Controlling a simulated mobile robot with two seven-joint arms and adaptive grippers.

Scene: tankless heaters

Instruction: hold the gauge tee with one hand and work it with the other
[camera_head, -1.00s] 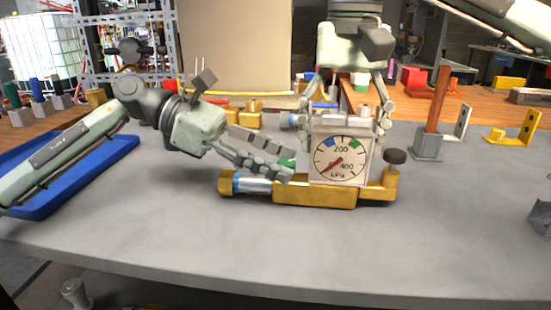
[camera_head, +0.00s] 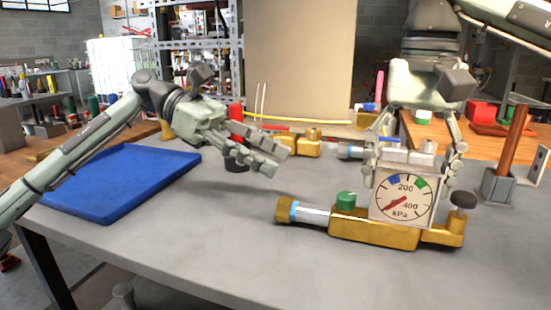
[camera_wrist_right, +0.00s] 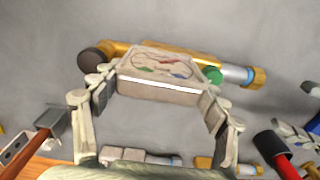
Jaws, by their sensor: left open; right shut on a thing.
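The gauge tee (camera_head: 375,232) lies on the grey table: a brass body with a silver and blue-ringed pipe end at left, a green knob (camera_head: 346,200), a dark knob (camera_head: 463,200) at right and a square kPa gauge (camera_head: 403,198). The gauge needle points to the lower left. My right gripper (camera_head: 413,180) comes from above and is shut on the gauge housing, with a finger on each side; the right wrist view shows this grip too (camera_wrist_right: 160,84). My left gripper (camera_head: 273,158) is open and empty, above the table to the upper left of the green knob, apart from the tee.
A blue tray (camera_head: 125,188) lies at the left of the table. Another brass and silver fitting (camera_head: 306,146) lies behind. A grey-based post with an orange-brown upright (camera_head: 518,140) stands at right. The front of the table is clear.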

